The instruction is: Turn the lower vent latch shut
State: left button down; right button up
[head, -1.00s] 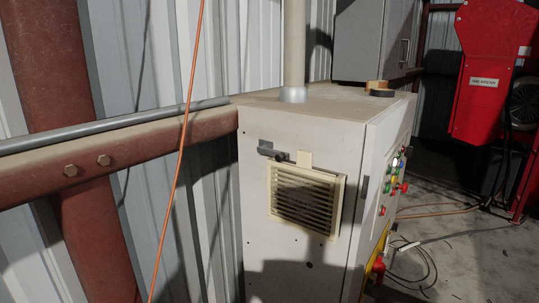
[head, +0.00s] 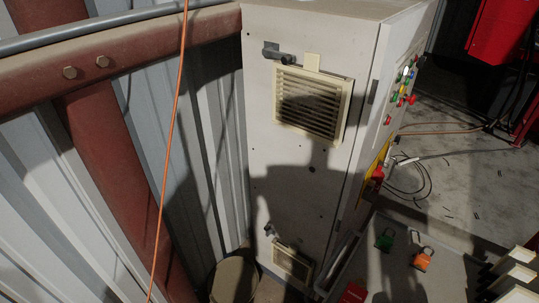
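The lower vent (head: 292,262) is a small cream louvred grille low on the side of the pale cabinet (head: 285,180), near the bottom of the head view. A small dark latch (head: 270,229) shows just above and to the left of it; its exact angle is hard to tell. The upper vent (head: 310,103) is a larger cream grille higher on the same side, with a cream tab at its top edge. A dark upper latch (head: 278,53) sits above its upper left corner. Neither of my grippers is in view.
A round bin (head: 235,279) stands on the floor left of the lower vent. A grey tray (head: 390,280) with green and orange padlocks lies at the lower right. An orange cable (head: 170,150) hangs at left before a rusty beam (head: 130,47). Shadow covers the cabinet's middle.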

aim_at(267, 228)
jog(key=j+u, duration=0.1)
jog(key=j, duration=0.3)
jog(key=i+j+u, duration=0.15)
jog(key=j, duration=0.25)
jog(key=j+u, duration=0.1)
jog(key=j, duration=0.3)
jog(key=i+j+u, duration=0.1)
jog(key=j, duration=0.25)
